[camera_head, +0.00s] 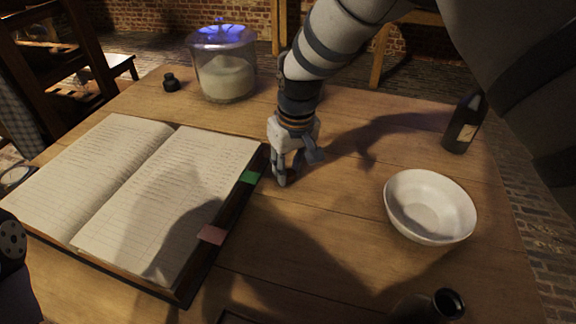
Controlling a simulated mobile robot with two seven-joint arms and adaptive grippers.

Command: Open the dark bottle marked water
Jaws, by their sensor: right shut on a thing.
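A dark bottle (463,122) with a pale label stands at the table's right edge; I cannot read the label, and my arm is close to its top. A second dark bottle or jar (430,308) is cut off by the bottom edge; its round mouth shows dark and seems open, and no label shows. My right gripper (284,178) points down at mid-table, just right of the book and apart from both bottles. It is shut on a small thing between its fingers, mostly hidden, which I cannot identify. My left gripper is not in view.
An open book (120,190) with green and pink tabs covers the table's left side. A white bowl (429,206) stands at the right. Bare wood lies between book and bowl.

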